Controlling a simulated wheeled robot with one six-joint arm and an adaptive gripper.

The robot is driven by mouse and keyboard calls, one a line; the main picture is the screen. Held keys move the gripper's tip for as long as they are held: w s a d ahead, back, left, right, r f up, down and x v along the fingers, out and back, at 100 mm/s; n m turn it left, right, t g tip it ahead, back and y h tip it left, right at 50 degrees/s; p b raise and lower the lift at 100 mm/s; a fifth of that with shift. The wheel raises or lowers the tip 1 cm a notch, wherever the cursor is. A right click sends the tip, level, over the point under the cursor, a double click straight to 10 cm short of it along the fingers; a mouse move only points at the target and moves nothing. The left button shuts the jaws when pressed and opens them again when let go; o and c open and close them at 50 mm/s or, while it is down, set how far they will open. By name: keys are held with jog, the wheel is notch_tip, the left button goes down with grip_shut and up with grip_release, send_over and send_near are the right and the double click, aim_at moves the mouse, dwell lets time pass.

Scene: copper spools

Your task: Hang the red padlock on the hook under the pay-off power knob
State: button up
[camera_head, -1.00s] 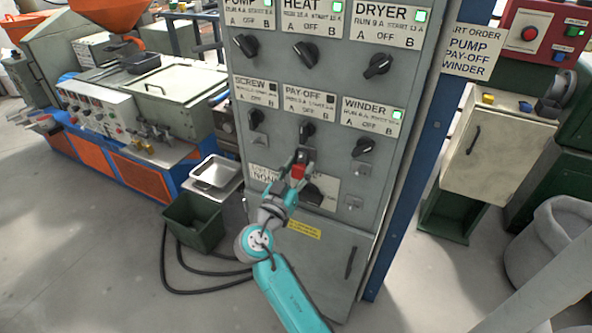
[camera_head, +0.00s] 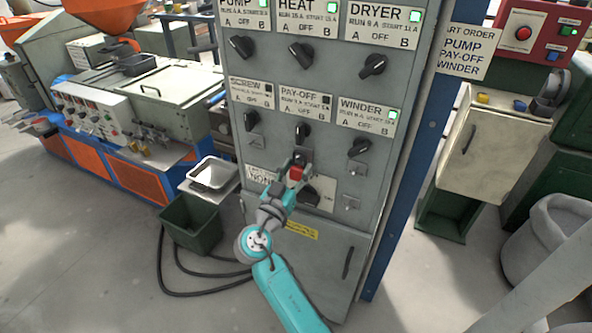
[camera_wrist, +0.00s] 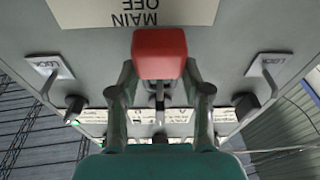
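My gripper (camera_head: 297,167) is shut on the red padlock (camera_head: 296,174), close in front of the grey panel below the pay-off knob (camera_head: 303,131). In the wrist view, the padlock's red body (camera_wrist: 160,54) is between the two fingers (camera_wrist: 160,78), with its grey shackle pointing toward the pay-off knob. The hook under the pay-off knob is mostly hidden by the gripper and padlock. I cannot tell whether the shackle touches or is around it.
Lock plates with hooks (camera_wrist: 50,67) (camera_wrist: 270,66) flank the padlock in the wrist view. The winder knob (camera_head: 359,147) is to the right, the screw knob (camera_head: 251,120) to the left. The main switch (camera_head: 312,195) lies just below. A green bin (camera_head: 190,225) stands on the floor.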

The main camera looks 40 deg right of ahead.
jog(key=o, duration=0.3)
jog(key=shift+a, duration=0.1)
jog(key=v, duration=1.2)
jog(key=shift+f, duration=0.15)
